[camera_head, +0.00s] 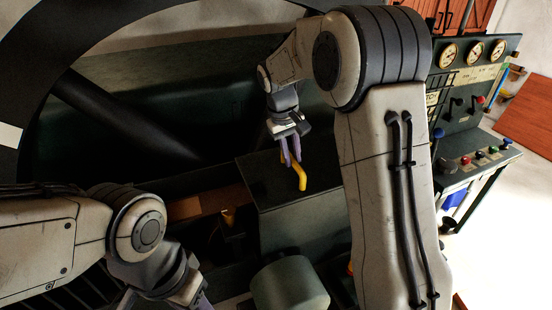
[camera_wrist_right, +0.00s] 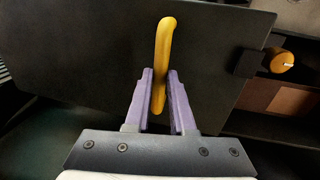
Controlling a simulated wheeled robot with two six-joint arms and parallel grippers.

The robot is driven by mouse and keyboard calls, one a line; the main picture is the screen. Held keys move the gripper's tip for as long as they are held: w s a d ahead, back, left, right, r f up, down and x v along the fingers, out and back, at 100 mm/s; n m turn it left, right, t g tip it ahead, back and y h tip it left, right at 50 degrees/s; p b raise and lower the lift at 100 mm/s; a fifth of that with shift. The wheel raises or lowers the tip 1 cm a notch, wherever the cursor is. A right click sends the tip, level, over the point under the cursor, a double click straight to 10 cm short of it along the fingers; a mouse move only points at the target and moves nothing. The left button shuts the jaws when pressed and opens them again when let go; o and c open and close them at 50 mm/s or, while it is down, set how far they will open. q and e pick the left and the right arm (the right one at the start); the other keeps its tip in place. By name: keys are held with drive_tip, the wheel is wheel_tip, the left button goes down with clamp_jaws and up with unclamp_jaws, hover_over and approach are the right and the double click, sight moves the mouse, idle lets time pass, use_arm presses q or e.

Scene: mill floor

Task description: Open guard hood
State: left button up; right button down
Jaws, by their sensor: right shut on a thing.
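The guard hood (camera_head: 268,180) is a dark green-grey box near the middle of the head view, with a bent yellow handle (camera_head: 301,178) on it. In the right wrist view, the hood's dark flat panel (camera_wrist_right: 95,45) fills much of the picture and the yellow handle (camera_wrist_right: 165,45) stands out from it. My right gripper (camera_head: 291,158) is at the handle, its purple fingers (camera_wrist_right: 160,95) shut on either side of the bar. My left gripper (camera_head: 198,300) is at the lower edge of the head view, away from the hood. Its fingertips are cut off.
A large dark wheel rim (camera_head: 35,110) curves around the left. A control desk (camera_head: 475,160) with gauges, levers and buttons stands at right. A green rounded cylinder (camera_head: 290,285) sits below the hood. A yellow-ended part (camera_wrist_right: 282,62) is beside the panel in the wrist view.

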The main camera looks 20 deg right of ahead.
drive_tip(key=shift+w+d+r, duration=0.1)
drive_tip(key=shift+d, duration=0.2)
drive_tip(key=c, duration=0.8)
unclamp_jaws()
drive_tip(key=shift+o, duration=0.2)
wheel_tip(320, 180, up, 10)
drive_tip(key=a+b, duration=0.1)
drive_tip(key=a, duration=0.1)
drive_tip(key=shift+b, duration=0.35)
drive_tip(key=shift+a, duration=0.15)
drive_tip(key=s+a+f+n+y+b, duration=0.1)
drive_tip(key=s+a+f+n, duration=0.1)
drive_tip(key=s+a+f, duration=0.35)
drive_tip(key=s+a+f+n+y+b, duration=0.1)
drive_tip(key=s+a+f+n+b, duration=0.15)
drive_tip(key=s+a, duration=0.65)
drive_tip(key=s+f+n, duration=0.1)
drive_tip(key=s+f, duration=0.3)
drive_tip(key=s, duration=0.4)
drive_tip(key=s+a+f+y, duration=0.1)
drive_tip(key=s+f, duration=0.4)
drive_tip(key=s, duration=0.3)
drive_tip(key=shift+a+n+b, duration=0.3)
drive_tip(key=shift+n, duration=0.05)
